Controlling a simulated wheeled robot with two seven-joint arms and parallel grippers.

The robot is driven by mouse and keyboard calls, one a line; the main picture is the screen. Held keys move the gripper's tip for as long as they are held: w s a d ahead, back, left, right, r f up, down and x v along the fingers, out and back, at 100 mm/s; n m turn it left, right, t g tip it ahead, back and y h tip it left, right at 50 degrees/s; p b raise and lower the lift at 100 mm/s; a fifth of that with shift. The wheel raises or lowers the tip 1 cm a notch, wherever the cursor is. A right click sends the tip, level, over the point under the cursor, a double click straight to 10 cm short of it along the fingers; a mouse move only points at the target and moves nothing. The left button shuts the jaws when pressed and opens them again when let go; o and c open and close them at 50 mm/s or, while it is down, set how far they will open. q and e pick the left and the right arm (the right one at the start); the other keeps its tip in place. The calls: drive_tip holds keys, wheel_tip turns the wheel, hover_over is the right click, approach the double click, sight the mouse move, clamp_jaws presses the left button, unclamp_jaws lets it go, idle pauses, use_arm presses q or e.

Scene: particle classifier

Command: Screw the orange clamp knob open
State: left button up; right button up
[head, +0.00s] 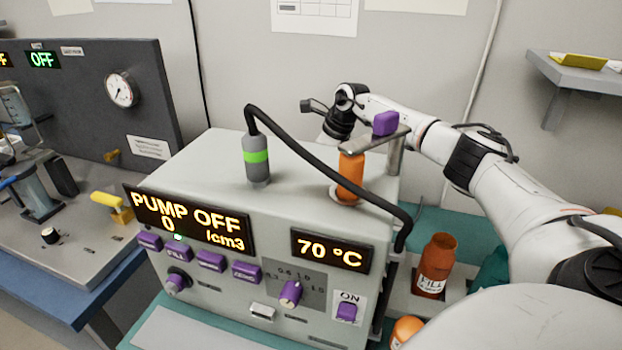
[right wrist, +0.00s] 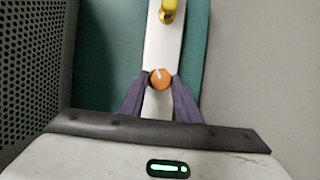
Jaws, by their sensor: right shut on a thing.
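The orange clamp knob (right wrist: 160,76) is a small round knob with a pale mark on its face, in the middle of the right wrist view. It sits over a white strip (right wrist: 161,45). My right gripper (right wrist: 160,85) is shut on it, with one grey-purple finger on each side. In the head view my right arm reaches in from the right and its wrist is behind the grey machine's top. The fingers and the knob are hidden there. My left gripper is in neither view.
The grey machine (head: 200,185) with purple knobs and lit displays fills the middle. An orange bottle (head: 349,177) and a grey cylinder (head: 257,168) with a black hose stand on it. A brown bottle (head: 436,262) stands at right. A yellow part (right wrist: 168,12) lies beyond the knob.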

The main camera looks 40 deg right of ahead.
drive_tip(key=shift+w+d+n+y+b, duration=0.15)
drive_tip(key=shift+n+y+b, duration=0.3)
drive_tip(key=shift+n, duration=0.85)
drive_tip(key=shift+g, duration=0.3)
drive_tip(key=o, duration=1)
drive_tip(key=shift+o, duration=0.2)
drive_tip(key=v, duration=1)
drive_tip(key=shift+r, duration=0.2)
